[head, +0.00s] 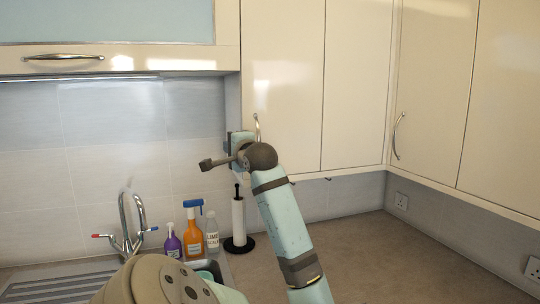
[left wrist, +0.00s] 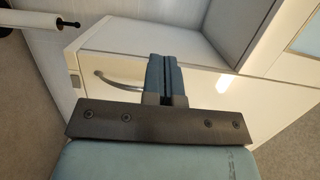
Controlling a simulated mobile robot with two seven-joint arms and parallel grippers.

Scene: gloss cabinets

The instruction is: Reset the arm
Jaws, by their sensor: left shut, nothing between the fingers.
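My left arm (head: 284,220) rises from the bottom of the head view, with its wrist in front of the cream wall cabinet (head: 282,75). My left gripper (head: 239,141) is beside the lower left corner of that cabinet's door, close to its curved metal handle (head: 257,128). In the left wrist view, the blue-grey fingers (left wrist: 164,75) are together and empty. The handle (left wrist: 112,82) shows to the left of the fingers there; whether they touch it I cannot tell. The cabinet door is shut. My right gripper is in neither view.
Below stand a paper towel holder (head: 238,220), an orange spray bottle (head: 193,235), a purple bottle (head: 173,243) and a clear bottle (head: 212,234). A tap (head: 125,225) is at the left. The counter (head: 385,255) is clear at the right.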

